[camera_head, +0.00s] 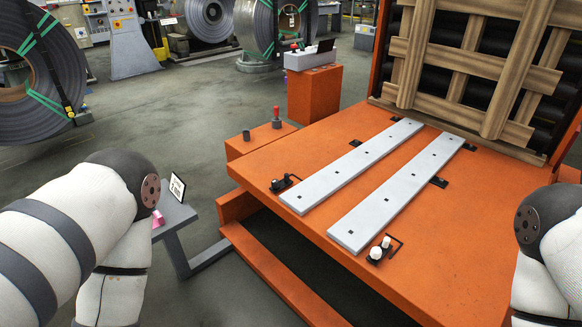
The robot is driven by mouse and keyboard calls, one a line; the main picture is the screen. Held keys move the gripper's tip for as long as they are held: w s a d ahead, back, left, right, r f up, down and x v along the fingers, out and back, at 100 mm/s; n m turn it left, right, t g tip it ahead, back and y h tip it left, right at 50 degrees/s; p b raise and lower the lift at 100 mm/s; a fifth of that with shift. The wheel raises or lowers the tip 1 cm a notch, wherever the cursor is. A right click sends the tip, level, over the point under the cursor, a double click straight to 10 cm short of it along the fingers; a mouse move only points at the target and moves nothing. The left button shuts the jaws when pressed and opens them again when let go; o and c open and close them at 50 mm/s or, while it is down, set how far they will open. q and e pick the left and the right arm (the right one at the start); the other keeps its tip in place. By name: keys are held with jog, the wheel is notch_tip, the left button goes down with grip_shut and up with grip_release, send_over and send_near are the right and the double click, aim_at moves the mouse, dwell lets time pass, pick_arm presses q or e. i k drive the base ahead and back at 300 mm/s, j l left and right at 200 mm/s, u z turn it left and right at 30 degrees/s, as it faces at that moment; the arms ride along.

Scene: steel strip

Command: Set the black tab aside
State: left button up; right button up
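Several small black pieces lie on the orange table (300,240); I cannot tell which one is the black tab. One black piece with round knobs (285,183) sits at the left end of the rear steel strip (352,165). A flat black piece (439,182) shows at the right edge of the front strip (397,195), and a smaller one (355,143) shows beside the rear strip. A dark plate (325,46) stands tilted at the grey tray. My arms show at both lower sides, but neither gripper is in view.
Two white knobs on a black base (381,249) stand near the front strip's end. A wooden pallet (468,62) leans upright at the back. A side stand with a small sign (178,187) is left of the table.

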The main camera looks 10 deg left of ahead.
aim_at(286, 182)
jog(key=i+j+z, duration=0.3)
jog(key=i+j, duration=0.15)
jog(key=j, duration=0.2)
jog(key=i+j+z, duration=0.35)
jog(key=j, duration=0.35)
jog(key=i+j+z, duration=0.35)
jog(key=i, duration=0.2)
